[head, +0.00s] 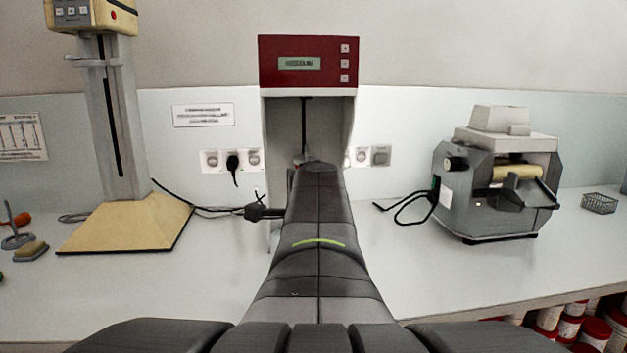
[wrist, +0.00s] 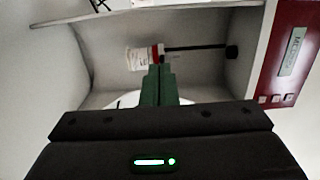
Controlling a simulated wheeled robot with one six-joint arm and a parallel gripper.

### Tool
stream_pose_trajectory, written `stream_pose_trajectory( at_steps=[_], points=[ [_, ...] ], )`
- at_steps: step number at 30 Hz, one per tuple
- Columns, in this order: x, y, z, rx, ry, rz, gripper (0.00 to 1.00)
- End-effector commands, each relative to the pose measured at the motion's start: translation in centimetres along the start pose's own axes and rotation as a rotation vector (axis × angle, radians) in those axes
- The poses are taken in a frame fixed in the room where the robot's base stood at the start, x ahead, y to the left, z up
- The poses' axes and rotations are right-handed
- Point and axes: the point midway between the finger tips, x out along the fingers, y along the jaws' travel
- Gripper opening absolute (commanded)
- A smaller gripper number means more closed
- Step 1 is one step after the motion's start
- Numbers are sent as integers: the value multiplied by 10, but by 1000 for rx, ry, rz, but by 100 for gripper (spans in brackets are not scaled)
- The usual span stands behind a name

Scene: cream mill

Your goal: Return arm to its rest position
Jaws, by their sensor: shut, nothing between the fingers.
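My arm reaches forward over the bench in the head view, toward the red-and-grey machine (head: 308,62). The arm hides its own fingers there. In the wrist view my gripper (wrist: 160,70) has its green fingers together, with nothing seen between them. The fingers point into the machine's grey recess. A small white container with a red band (wrist: 139,58) is in the recess just beyond the fingertips. I cannot tell whether they touch it. A thin dark shaft runs from the container's side toward the machine's red head (wrist: 289,60).
A cream-based column device (head: 125,222) stands on the left of the bench. A grey roller mill (head: 490,190) stands on the right, with a wire basket (head: 599,204) beyond. Dark cables lie near the machine. Red-and-white tins (head: 570,326) are below the bench's right edge. Bench space is clear on both sides of my arm.

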Motion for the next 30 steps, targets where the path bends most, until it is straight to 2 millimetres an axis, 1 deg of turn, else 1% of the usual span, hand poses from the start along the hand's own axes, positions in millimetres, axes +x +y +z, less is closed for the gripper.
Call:
stream_pose_trajectory(
  at_steps=[3,6,18,23,30],
  points=[
    [-7,-1,4,0,-1,-1,0],
    [-10,0,6,1,0,0,0],
    [-8,0,4,1,1,0,0],
    [4,2,-3,0,2,2,0],
    [36,2,-22,1,3,2,0]
  ],
)
